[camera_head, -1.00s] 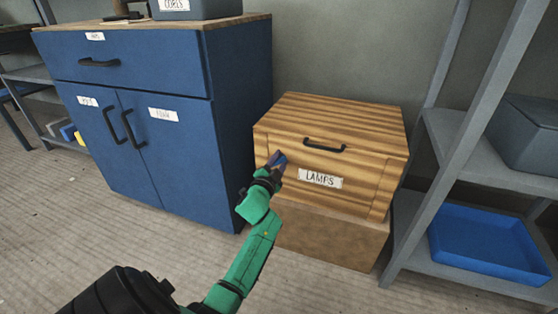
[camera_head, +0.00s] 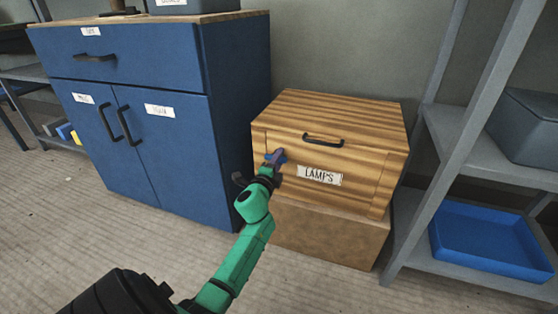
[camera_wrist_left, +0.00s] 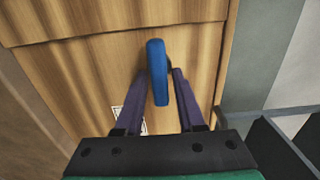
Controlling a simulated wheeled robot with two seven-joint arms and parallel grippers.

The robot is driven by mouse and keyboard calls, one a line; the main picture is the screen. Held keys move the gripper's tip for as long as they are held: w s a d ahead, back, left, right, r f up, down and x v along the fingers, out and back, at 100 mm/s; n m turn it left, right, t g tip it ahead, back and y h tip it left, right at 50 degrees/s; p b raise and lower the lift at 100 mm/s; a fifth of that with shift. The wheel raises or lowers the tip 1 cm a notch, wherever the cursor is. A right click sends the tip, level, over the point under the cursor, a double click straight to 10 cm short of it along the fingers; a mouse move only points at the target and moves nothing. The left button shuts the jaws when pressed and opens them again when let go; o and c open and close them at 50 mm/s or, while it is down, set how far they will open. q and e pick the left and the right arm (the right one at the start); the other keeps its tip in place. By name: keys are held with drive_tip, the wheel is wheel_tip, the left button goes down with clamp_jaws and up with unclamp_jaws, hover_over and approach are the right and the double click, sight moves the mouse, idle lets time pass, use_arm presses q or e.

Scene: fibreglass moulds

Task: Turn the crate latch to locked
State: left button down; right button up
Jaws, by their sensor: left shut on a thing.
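The wooden crate (camera_head: 330,115) carries a LAMPS label (camera_head: 320,176) and a black handle (camera_head: 324,141) on its front. The blue latch (camera_head: 268,157) is at the upper left of that front. My left gripper (camera_head: 277,159) reaches up to it and partly hides it in the head view. In the left wrist view the latch (camera_wrist_left: 157,72) is a blue bar between the two purple fingers of my left gripper (camera_wrist_left: 162,80), which is shut on it. The bar stands nearly upright in that view. My right gripper is out of view.
The crate rests on a plain brown box (camera_head: 330,235). A blue cabinet (camera_head: 235,110) stands close on the left. A grey shelf rack (camera_head: 465,165) with a blue tray (camera_head: 490,238) stands on the right. Floor (camera_head: 130,235) is clear in front.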

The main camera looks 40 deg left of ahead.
use_arm(q)
drive_tip(key=shift+f, duration=0.15)
drive_tip(key=c, duration=0.8)
unclamp_jaws()
drive_tip(key=shift+o, duration=0.2)
drive_tip(key=p+v, duration=0.2)
drive_tip(key=v, duration=1.2)
drive_tip(key=shift+s, duration=0.3)
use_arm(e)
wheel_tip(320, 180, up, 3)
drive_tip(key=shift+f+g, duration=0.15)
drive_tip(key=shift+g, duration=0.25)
use_arm(q)
drive_tip(key=shift+d, duration=0.2)
